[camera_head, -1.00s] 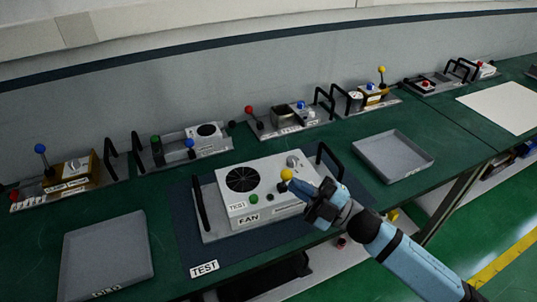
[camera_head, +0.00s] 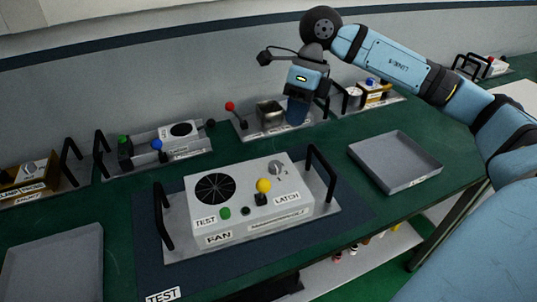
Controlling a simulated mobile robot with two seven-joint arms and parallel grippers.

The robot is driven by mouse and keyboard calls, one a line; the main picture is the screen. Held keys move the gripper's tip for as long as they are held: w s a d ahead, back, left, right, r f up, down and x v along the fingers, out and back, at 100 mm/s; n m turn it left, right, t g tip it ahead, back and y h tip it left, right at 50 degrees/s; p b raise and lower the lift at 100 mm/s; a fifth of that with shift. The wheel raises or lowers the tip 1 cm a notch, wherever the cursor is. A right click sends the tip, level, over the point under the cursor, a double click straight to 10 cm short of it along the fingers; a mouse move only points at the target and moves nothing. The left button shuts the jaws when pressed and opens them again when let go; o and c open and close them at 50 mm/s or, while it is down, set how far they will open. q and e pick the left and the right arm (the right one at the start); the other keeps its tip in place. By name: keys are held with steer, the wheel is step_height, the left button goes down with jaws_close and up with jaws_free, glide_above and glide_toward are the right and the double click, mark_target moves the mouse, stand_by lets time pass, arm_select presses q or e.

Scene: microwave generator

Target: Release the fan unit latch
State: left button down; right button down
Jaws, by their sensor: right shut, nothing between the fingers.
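The fan unit (camera_head: 235,205) is a light grey box with a round black fan grille and a FAN label. It sits on a metal tray with black handles on the dark mat. The latch lever (camera_head: 263,186) has a yellow ball on a short black stem at the front right of its top, beside a LATCH label (camera_head: 287,198). Nothing touches the lever. My right gripper (camera_head: 297,116) is shut and empty, fingers pointing down, above the back of the bench behind the fan unit. My left gripper is out of view.
An empty grey tray (camera_head: 405,175) lies right of the fan unit, another (camera_head: 55,265) at the front left. Several module trays line the wall. One with a red-ball lever (camera_head: 229,106) stands beside my right gripper. A TEST label (camera_head: 163,295) marks the mat.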

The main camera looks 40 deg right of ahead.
mark_target(263, 191)
steer(key=a+f, duration=0.2)
steer(key=f, duration=0.1)
steer(key=s+a+f+p, duration=0.1)
steer(key=a+f, duration=0.1)
steer(key=f, duration=0.1)
steer(key=s+a+f, duration=0.1)
steer(key=a+f, duration=0.2)
steer(key=shift+a+f, duration=0.1)
steer(key=shift+f, duration=0.2)
